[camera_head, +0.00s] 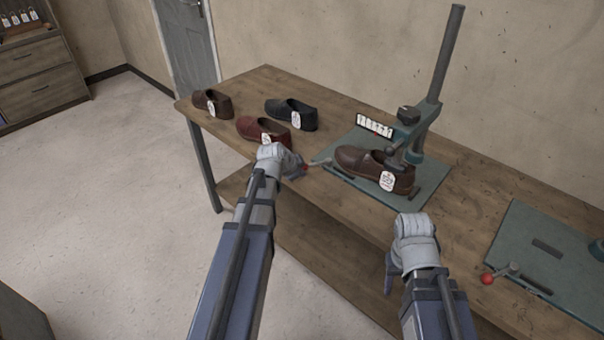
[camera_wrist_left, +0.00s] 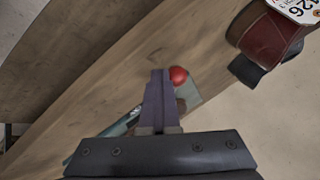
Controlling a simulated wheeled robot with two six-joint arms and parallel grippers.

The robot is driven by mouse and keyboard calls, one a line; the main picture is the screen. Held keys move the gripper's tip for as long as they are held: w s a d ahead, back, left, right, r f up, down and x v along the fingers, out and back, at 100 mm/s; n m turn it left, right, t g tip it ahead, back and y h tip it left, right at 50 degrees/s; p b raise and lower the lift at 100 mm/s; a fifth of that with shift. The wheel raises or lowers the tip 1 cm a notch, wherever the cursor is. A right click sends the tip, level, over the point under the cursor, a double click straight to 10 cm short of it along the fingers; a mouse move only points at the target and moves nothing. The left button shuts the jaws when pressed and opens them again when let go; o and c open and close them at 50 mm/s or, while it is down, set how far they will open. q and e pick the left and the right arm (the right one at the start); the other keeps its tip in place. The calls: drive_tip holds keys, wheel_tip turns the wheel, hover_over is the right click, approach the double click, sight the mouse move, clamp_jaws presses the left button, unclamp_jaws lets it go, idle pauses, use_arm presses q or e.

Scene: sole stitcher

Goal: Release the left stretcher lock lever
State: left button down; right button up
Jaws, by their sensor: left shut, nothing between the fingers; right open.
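The left lock lever (camera_head: 320,162) sticks out from the left edge of the green stretcher plate (camera_head: 421,200). Its red knob (camera_head: 306,168) is at the front edge of the workbench, and the knob also shows in the left wrist view (camera_wrist_left: 178,76). My left gripper (camera_head: 297,175) is shut and empty right beside the knob. In the left wrist view its closed fingers (camera_wrist_left: 158,80) lie just left of the knob; whether they touch it I cannot tell. My right gripper (camera_head: 391,278) is open and empty in front of the bench, its fingers partly hidden by the wrist.
A brown shoe (camera_head: 358,160) sits on the plate under the press column (camera_head: 440,65). Brown (camera_head: 207,103), red (camera_head: 252,128) and black (camera_head: 287,113) shoes stand at the left of the bench. A second plate (camera_head: 525,235) with a red-knobbed lever (camera_head: 487,279) is at right.

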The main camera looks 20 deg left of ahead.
use_arm(q)
drive_tip(key=shift+w+a+r, duration=0.1)
drive_tip(key=shift+w+a, duration=0.15)
drive_tip(key=shift+a, duration=0.1)
drive_tip(key=shift+s, duration=0.1)
drive_tip(key=shift+s+d+f, duration=0.25)
drive_tip(key=shift+s, duration=0.3)
drive_tip(key=shift+s+d+f+b, duration=0.2)
drive_tip(key=shift+s+d, duration=0.15)
drive_tip(key=shift+s, duration=0.3)
drive_tip(key=shift+s+d+f+b, duration=0.1)
drive_tip(key=shift+s+d+b, duration=0.15)
drive_tip(key=shift+s, duration=0.35)
drive_tip(key=a+p+v, duration=0.1)
drive_tip(key=p+v, duration=0.7)
drive_tip(key=v, duration=0.2)
drive_tip(key=shift+a, duration=0.15)
use_arm(e)
wheel_tip(320, 180, up, 7)
drive_tip(key=a, duration=0.1)
drive_tip(key=shift+s+a, duration=0.25)
drive_tip(key=shift+s, duration=0.2)
use_arm(q)
drive_tip(key=shift+r, duration=0.1)
